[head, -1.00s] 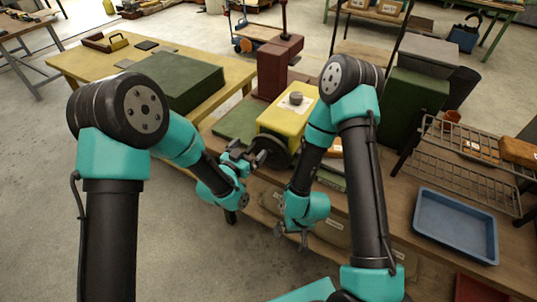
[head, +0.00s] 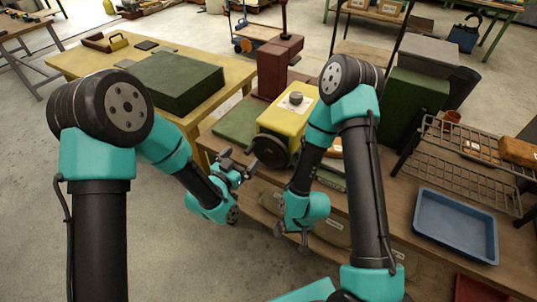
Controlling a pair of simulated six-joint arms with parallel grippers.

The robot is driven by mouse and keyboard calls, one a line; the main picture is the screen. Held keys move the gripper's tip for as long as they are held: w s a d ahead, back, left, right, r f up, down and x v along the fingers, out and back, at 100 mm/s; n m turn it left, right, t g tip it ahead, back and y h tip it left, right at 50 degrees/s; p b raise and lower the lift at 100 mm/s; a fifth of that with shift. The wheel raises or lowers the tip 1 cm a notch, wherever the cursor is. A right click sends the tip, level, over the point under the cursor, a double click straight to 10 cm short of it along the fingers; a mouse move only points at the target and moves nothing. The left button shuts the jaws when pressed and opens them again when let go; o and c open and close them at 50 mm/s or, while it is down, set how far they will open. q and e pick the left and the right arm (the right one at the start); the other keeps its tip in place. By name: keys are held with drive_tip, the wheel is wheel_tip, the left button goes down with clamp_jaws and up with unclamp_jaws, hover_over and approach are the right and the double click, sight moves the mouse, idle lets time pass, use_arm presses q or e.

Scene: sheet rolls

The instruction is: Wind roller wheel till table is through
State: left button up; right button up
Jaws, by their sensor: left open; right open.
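A yellow machine (head: 290,120) with a grey knob on top stands on the wooden bench. A dark roller wheel (head: 270,151) is on its front side. A flat green plate (head: 236,122) lies at the machine's left; I cannot tell for certain that it is the table of the rolls. My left gripper (head: 239,161) is open, just left of the wheel, with a small gap visible between them. My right gripper (head: 291,240) is open and points down in front of the bench, below the wheel. My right arm hides the machine's right side.
A dark red column (head: 277,68) stands behind the machine. A yellow table (head: 110,64) with a large green block (head: 174,82) is at the left. A wire rack (head: 470,150) and a blue tray (head: 456,225) are on the right of the bench. The floor at front left is clear.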

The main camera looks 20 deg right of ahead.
use_arm(q)
drive_tip(key=v, duration=0.4)
drive_tip(key=shift+s+a, duration=0.15)
idle(0.5)
drive_tip(key=s+a+f+n+g+y, duration=0.1)
drive_tip(key=a+f+n+g+y, duration=0.2)
drive_tip(key=a+f, duration=0.55)
drive_tip(key=s+a+f+n+g+y, duration=0.15)
drive_tip(key=a+f+n+y, duration=0.3)
drive_tip(key=a+f, duration=0.45)
drive_tip(key=s+a+f+n+g+y, duration=0.1)
drive_tip(key=s+a+f+n+g, duration=0.1)
drive_tip(key=s+a, duration=0.4)
drive_tip(key=s+a+f+n+g+y, duration=0.1)
drive_tip(key=s+a+f+n+g, duration=0.1)
drive_tip(key=s+a+f+g, duration=0.2)
drive_tip(key=s+a, duration=0.3)
drive_tip(key=shift+y, duration=0.35)
drive_tip(key=shift+s+d+n, duration=0.1)
drive_tip(key=shift+n, duration=0.15)
